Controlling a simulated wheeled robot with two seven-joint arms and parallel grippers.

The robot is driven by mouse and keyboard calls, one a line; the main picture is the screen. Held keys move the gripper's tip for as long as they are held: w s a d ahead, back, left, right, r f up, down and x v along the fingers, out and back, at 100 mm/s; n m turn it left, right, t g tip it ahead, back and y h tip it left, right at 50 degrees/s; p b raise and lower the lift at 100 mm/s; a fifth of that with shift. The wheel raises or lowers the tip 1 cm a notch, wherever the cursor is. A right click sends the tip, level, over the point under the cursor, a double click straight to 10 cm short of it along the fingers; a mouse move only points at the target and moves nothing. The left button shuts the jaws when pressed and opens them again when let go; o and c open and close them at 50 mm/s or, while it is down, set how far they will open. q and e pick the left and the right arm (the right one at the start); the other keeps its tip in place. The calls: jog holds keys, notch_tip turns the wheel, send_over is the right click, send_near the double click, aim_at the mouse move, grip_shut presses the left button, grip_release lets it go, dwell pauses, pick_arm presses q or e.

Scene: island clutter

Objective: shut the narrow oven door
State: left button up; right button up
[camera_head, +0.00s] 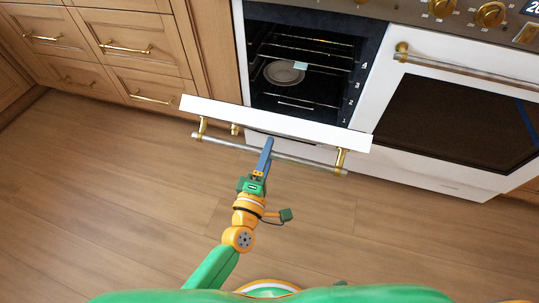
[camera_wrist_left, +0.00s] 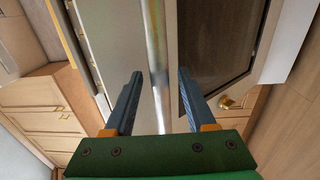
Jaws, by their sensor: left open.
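The narrow oven door (camera_head: 275,124) is partly open. It tilts out from the cavity, and I see its white top edge. Its metal handle bar (camera_head: 308,163) runs along the front on gold brackets. My left gripper (camera_head: 267,148) is open at the middle of this bar. In the left wrist view, the bar (camera_wrist_left: 158,60) passes between the spread fingers of the left gripper (camera_wrist_left: 156,85), with a gap on each side. I cannot tell how deep it sits between them. My right gripper is not in view.
The narrow oven cavity (camera_head: 345,62) holds racks and a round pale dish (camera_head: 284,73). The wide oven door (camera_head: 450,115) is shut at the right, with its own handle (camera_head: 465,70). Wooden drawers (camera_head: 135,50) stand at the left. The wooden floor (camera_head: 110,200) is clear.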

pick_arm(q)
grip_shut()
dwell(1.4)
